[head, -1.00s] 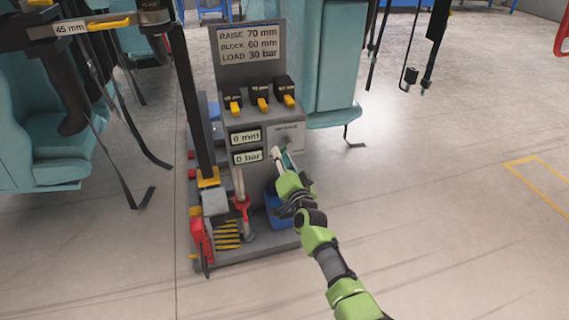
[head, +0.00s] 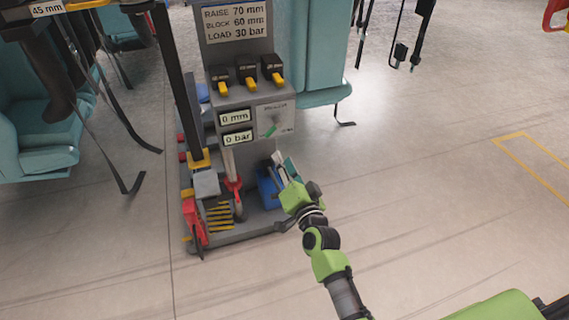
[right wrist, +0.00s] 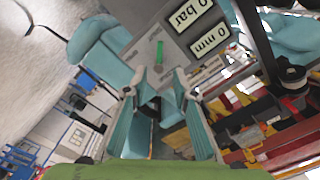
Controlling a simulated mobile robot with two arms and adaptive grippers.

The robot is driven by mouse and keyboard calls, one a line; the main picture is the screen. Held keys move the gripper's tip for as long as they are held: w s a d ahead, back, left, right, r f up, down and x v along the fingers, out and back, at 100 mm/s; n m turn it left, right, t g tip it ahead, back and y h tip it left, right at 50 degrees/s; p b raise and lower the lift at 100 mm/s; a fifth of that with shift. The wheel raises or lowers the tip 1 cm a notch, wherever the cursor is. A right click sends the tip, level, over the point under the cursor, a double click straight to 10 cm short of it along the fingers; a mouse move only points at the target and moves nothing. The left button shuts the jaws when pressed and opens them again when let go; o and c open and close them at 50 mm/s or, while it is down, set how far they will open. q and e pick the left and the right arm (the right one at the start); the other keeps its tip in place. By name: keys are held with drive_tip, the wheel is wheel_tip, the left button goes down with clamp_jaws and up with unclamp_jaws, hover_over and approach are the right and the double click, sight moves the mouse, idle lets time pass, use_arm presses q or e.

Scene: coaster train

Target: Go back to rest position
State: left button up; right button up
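The grey control stand shows a panel (head: 274,117) with a small green lever; the panel also shows in the right wrist view, with the green lever (right wrist: 159,52) between and beyond my fingers. My right gripper (head: 281,168) is just below the panel, apart from it. In the right wrist view my right gripper (right wrist: 156,90) has its two fingers spread with nothing between them. My left gripper is in neither current view.
Displays read 0 mm (head: 235,117) and 0 bar (head: 237,138). Black blocks with yellow tabs (head: 247,75) sit above. A blue bin (head: 268,188) stands behind my right gripper. Teal seats (head: 320,55) hang behind the stand. Open floor (head: 430,200) lies to the right.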

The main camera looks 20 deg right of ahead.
idle(0.4)
